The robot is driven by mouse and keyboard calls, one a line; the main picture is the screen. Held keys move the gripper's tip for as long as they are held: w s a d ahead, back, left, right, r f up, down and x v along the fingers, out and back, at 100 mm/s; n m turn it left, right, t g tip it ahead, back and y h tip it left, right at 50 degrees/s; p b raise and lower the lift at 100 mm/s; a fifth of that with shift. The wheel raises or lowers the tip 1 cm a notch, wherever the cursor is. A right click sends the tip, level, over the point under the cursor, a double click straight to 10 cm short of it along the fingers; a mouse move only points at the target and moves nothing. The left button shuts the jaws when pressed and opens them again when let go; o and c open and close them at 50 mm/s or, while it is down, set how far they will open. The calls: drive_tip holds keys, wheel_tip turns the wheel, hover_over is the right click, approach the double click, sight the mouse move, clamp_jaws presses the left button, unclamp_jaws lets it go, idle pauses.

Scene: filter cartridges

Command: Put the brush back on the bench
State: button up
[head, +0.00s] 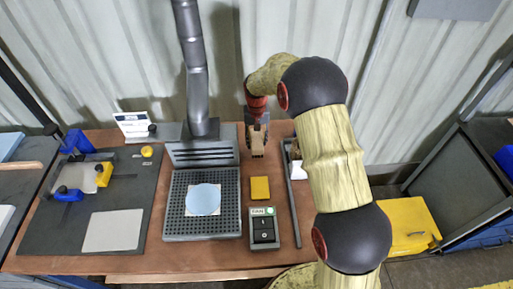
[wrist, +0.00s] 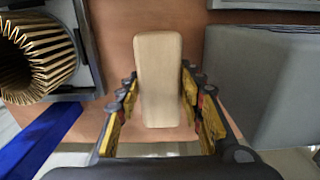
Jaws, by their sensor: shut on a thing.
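The brush shows as a pale wooden block (wrist: 158,80) between the fingers of my gripper in the wrist view. Its bristles are hidden there. My gripper (wrist: 160,125) is shut on it, with one yellow-padded finger on each side. In the head view my gripper (head: 258,132) points down over the back of the brown bench (head: 190,257), right of the grey hood. The brush's wooden end (head: 257,150) shows below it. I cannot tell whether the brush touches the bench top.
A yellow block (head: 260,188) and a fan switch box (head: 264,233) lie in front of my gripper. A perforated grille (head: 174,222) with a pale blue disc is to the left. A pleated filter cartridge (wrist: 38,58) lies in a grey tray (wrist: 90,45). Bare bench surrounds the brush.

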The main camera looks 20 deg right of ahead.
drive_tip(key=shift+s+f+b, duration=0.1)
drive_tip(key=shift+f+b, duration=0.2)
drive_tip(key=shift+f, duration=1.8)
drive_tip(key=shift+f, duration=0.2)
drive_tip(key=o, duration=1)
drive_tip(key=shift+o, duration=0.6)
drive_tip(key=shift+r, duration=0.1)
